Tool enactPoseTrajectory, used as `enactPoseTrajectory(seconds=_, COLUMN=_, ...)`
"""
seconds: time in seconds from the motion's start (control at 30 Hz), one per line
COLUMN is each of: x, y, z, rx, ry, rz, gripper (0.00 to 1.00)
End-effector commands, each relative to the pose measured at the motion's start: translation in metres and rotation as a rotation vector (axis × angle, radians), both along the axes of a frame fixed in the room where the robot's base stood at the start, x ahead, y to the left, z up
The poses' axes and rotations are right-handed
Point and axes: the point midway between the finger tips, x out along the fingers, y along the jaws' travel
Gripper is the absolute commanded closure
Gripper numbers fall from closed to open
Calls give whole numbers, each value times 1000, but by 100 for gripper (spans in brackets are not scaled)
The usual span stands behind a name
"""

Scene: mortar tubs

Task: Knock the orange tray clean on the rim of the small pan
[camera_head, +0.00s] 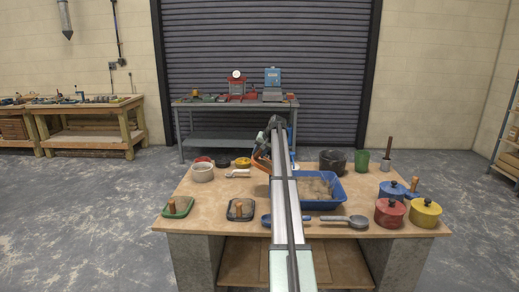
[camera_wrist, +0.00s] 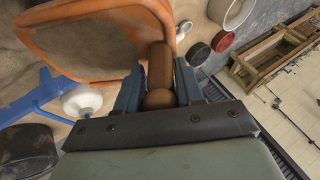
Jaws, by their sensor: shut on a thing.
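The orange tray (camera_wrist: 98,68) has a raised rim and a brown wooden handle (camera_wrist: 160,68). My gripper (camera_wrist: 160,88) is shut on that handle in the wrist view. In the head view the orange tray (camera_head: 261,159) is held above the back of the table, partly hidden by my arm. A small pale round pan (camera_head: 202,172) stands upright at the back left of the table, apart from the tray. Its rim also shows at the top of the wrist view (camera_wrist: 231,12).
A blue tub (camera_head: 322,204) of sandy material stands right of my arm. A black bucket (camera_head: 332,161), green cup (camera_head: 362,161), red pot (camera_head: 389,213) and yellow pot (camera_head: 425,214) are farther right. Green-edged (camera_head: 177,207) and dark (camera_head: 240,210) handled trays lie front left.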

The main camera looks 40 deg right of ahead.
Motion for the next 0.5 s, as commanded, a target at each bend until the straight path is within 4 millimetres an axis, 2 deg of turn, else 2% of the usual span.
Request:
enactPoseTrajectory(seconds=0.1, x=-1, y=1, z=-29, rx=2, ry=1, rz=-1, gripper=100)
enactPoseTrajectory(seconds=0.2, x=0, y=0, z=-46, rx=0, ry=-1, rz=-1, gripper=100)
enactPoseTrajectory(seconds=0.37, x=0, y=0, z=-38, rx=-1, ry=-2, rz=-1, gripper=100)
enactPoseTrajectory(seconds=0.5, x=1, y=0, z=-24, rx=-1, ry=-2, rz=-1, gripper=100)
